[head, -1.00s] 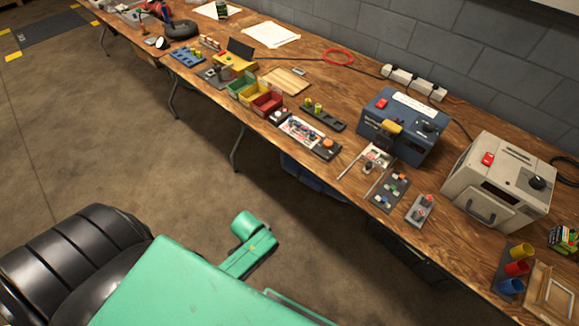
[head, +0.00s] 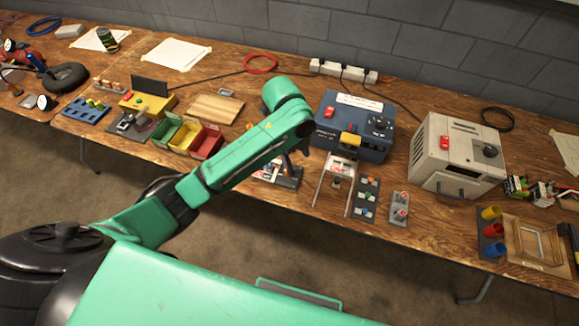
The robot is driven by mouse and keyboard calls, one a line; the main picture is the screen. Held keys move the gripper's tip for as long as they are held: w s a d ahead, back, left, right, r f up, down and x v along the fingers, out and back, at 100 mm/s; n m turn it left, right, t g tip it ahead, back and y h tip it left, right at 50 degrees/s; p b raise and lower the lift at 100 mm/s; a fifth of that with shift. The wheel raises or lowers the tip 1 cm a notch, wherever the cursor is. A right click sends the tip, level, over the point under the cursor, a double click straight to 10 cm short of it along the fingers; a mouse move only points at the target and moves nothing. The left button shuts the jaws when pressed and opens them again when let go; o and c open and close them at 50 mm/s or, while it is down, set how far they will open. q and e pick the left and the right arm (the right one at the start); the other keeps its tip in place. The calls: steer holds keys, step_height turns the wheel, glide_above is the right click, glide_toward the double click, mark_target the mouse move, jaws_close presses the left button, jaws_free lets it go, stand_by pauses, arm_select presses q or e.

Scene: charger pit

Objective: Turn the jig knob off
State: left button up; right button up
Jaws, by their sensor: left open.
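The jig (head: 268,172), a light circuit board on a dark base, lies on the bench just in front of my left arm. Its orange knob at the right end is mostly hidden behind my left gripper, so I cannot tell its setting. My left gripper (head: 298,156) points down over the right end of the jig. Its dark fingers are small and partly covered by the green arm; the jaws are open. I cannot tell whether they touch the knob. My right gripper is not in view.
A blue power unit (head: 352,132) stands just right of my left gripper, with a grey unit (head: 458,155) farther right. A metal stand (head: 336,181) and a dark block plate (head: 366,200) lie in front. Red (head: 206,143) and green bins stand left.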

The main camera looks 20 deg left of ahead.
arm_select(q)
steer(key=w+a+r+m+y, duration=0.1)
steer(key=w+a+r+m, duration=0.2)
steer(key=m, duration=0.1)
steer(key=shift+g+y, duration=0.3)
step_height(320, 180, down, 14)
steer(key=shift+r+p, duration=0.2)
steer(key=shift+p, duration=0.25)
jaws_close()
